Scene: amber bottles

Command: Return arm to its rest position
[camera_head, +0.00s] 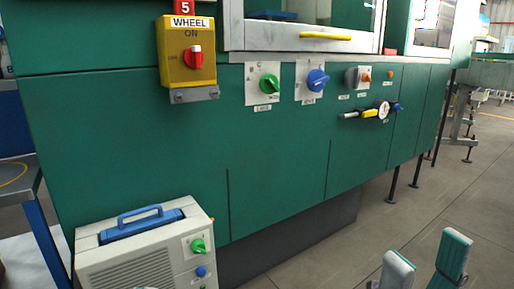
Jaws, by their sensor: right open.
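My right gripper (425,267) shows at the bottom right edge of the head view. Its two pale grey and teal fingers stand apart, with bare floor showing between them, so it is open and empty. The fingers point up into the picture and touch nothing that I can see. The rest of the right arm is below the frame. My left gripper is not recognisable in this view. No amber bottles show.
A green machine (130,130) fills the left and middle, with a yellow switch box (187,62), green knob (269,84) and blue knob (317,79). A beige unit (135,265) with a blue handle stands lower left. Grey floor (420,215) at the right is open.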

